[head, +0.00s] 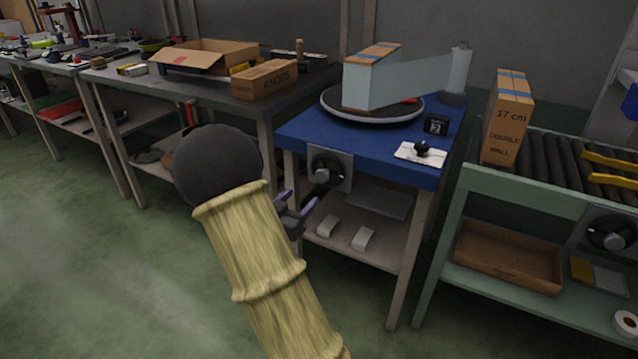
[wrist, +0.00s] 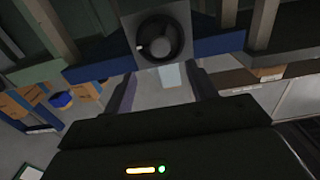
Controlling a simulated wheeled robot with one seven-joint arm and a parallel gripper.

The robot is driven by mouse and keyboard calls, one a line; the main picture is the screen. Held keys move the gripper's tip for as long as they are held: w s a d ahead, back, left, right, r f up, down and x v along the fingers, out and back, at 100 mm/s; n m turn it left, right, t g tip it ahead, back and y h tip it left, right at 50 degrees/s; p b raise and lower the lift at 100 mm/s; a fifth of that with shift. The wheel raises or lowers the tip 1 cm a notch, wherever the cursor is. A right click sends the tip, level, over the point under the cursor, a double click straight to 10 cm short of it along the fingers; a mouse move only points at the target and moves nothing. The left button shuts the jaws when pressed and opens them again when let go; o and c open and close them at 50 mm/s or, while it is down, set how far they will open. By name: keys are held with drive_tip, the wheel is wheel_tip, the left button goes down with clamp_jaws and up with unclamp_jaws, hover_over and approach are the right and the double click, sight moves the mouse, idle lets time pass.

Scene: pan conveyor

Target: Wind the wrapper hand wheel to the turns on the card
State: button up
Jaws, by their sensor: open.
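The wrapper is a blue table (head: 300,133) with a round turntable (head: 345,112) carrying a cardboard box (head: 372,55) partly covered in pale film (head: 415,80). The dark hand wheel (head: 327,166) sits on a grey plate on the table's front; it also shows in the wrist view (wrist: 160,38), with a pale mark at its left. A small black card (head: 437,125) on the tabletop seems to read 2. My gripper (head: 296,210) is open and empty, in front of and below the wheel, apart from it. In the wrist view its fingers (wrist: 163,76) point towards the wheel.
A white pad with a dark knob (head: 421,150) lies near the table's front right. A green roller conveyor (head: 545,180) at right has another hand wheel (head: 610,233). A grey bench (head: 215,92) with boxes stands left. The front floor is clear.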

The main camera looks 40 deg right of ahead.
sight(321, 178)
drive_tip(key=b+x, duration=0.2)
drive_tip(key=x, duration=0.8)
drive_tip(key=shift+w+d+r+b, duration=0.1)
drive_tip(key=shift+w+d+b, duration=0.05)
drive_tip(key=shift+d+b, duration=0.2)
drive_tip(key=shift+a, duration=0.1)
drive_tip(key=c, duration=1)
drive_tip(key=shift+m+b, duration=0.6)
drive_tip(key=shift+m, duration=0.7)
drive_tip(key=shift+m+b, duration=0.45)
drive_tip(key=shift+m, duration=0.85)
drive_tip(key=o, duration=1)
drive_tip(key=p+v, duration=0.4)
drive_tip(key=v, duration=1.3)
drive_tip(key=shift+a+p, duration=0.15)
drive_tip(key=shift+p, duration=0.25)
